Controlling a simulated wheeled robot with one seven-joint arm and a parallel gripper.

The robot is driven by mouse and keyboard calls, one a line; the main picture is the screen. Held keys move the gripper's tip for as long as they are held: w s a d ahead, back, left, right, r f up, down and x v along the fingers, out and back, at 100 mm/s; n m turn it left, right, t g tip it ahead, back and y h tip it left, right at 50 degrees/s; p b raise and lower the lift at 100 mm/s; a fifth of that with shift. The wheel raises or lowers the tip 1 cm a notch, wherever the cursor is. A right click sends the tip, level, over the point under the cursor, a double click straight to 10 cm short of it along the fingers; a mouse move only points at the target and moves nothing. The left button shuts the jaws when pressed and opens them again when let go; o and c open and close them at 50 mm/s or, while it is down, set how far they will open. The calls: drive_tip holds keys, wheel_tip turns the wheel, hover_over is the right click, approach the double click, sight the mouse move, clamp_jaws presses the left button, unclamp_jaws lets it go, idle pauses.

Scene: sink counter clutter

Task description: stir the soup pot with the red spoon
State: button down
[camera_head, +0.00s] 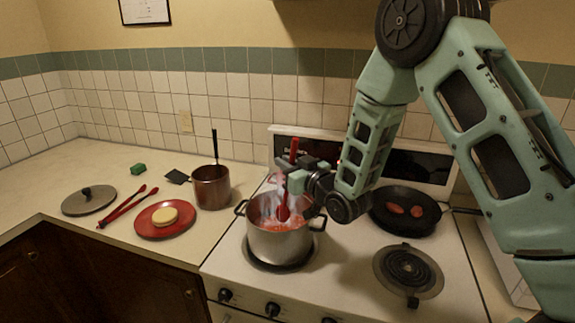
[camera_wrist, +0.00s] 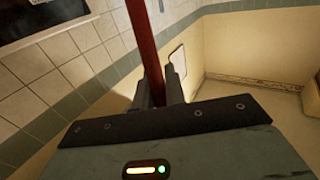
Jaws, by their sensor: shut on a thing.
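The soup pot (camera_head: 280,241) is a steel pot with two side handles on the front left burner of the stove. Red soup and steam show inside it. My gripper (camera_head: 283,174) is above the pot, shut on the handle of the red spoon (camera_head: 284,207). The spoon is near upright, its handle end rising above my gripper and its lower end inside the pot. How deep its tip goes is hidden. In the wrist view, the red handle (camera_wrist: 142,45) runs between the two fingers (camera_wrist: 159,90).
On the left counter are a copper pot (camera_head: 211,188), a red plate (camera_head: 166,232), red tongs (camera_head: 122,208), a lid (camera_head: 88,201) and a green sponge (camera_head: 138,168).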

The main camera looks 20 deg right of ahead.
drive_tip(key=shift+w+a+f+b, duration=0.1)
drive_tip(key=shift+w+f+b, duration=0.05)
drive_tip(key=shift+f+b, duration=0.75)
drive_tip(key=shift+w+a+f+b, duration=0.1)
drive_tip(key=shift+w+f+b, duration=0.1)
drive_tip(key=shift+f+b, duration=0.7)
drive_tip(key=shift+w+f+b, duration=0.15)
drive_tip(key=shift+f+b, duration=0.65)
drive_tip(key=shift+f, duration=0.15)
